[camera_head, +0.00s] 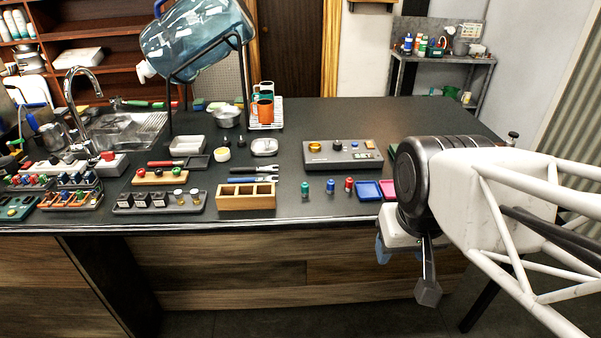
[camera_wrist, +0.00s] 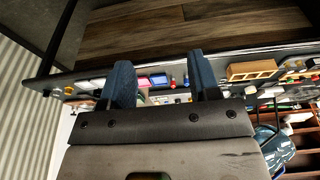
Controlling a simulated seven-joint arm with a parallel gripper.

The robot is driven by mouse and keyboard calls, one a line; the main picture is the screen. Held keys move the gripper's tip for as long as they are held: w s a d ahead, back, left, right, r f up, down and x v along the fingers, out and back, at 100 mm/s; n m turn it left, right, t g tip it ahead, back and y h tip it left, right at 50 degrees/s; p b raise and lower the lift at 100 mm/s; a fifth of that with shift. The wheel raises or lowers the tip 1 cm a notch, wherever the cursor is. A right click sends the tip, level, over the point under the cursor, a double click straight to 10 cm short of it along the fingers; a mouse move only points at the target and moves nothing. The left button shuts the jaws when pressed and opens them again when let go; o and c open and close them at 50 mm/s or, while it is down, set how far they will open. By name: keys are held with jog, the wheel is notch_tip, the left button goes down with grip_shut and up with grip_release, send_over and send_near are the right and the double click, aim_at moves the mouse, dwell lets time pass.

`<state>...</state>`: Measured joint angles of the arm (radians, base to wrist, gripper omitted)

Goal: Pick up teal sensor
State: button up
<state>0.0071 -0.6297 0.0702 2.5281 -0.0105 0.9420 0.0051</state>
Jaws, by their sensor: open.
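The teal sensor (camera_head: 305,189) is a small upright cylinder near the front edge of the dark counter in the head view. A blue one (camera_head: 331,186) and a red one (camera_head: 349,185) stand in a row to its right. My gripper (camera_head: 383,250) is at the right, in front of the counter edge, well apart from the sensor. In the wrist view, the two blue fingers of my gripper (camera_wrist: 160,72) are spread with nothing between them. The red cylinder (camera_wrist: 172,82) shows beyond them there; I cannot make out the teal sensor in that view.
A blue tray (camera_head: 368,191) and a pink tray lie right of the cylinders. A wooden compartment box (camera_head: 246,199) stands to the left. A grey control panel (camera_head: 343,155) sits behind. The counter directly around the teal sensor is bare.

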jog(key=w+a+r+n, duration=0.1)
jog(key=w+a+n, duration=0.1)
jog(key=w+n, duration=0.7)
jog(key=n+g, duration=0.3)
jog(key=n, duration=1.4)
send_over(305, 185)
notch_tip(305, 185, down, 11)
jog(key=shift+s+d+f, duration=0.1)
jog(key=shift+w+f+n, duration=0.2)
jog(key=shift+w+n, duration=0.05)
jog(key=shift+n, duration=0.15)
jog(key=shift+f, duration=1.3)
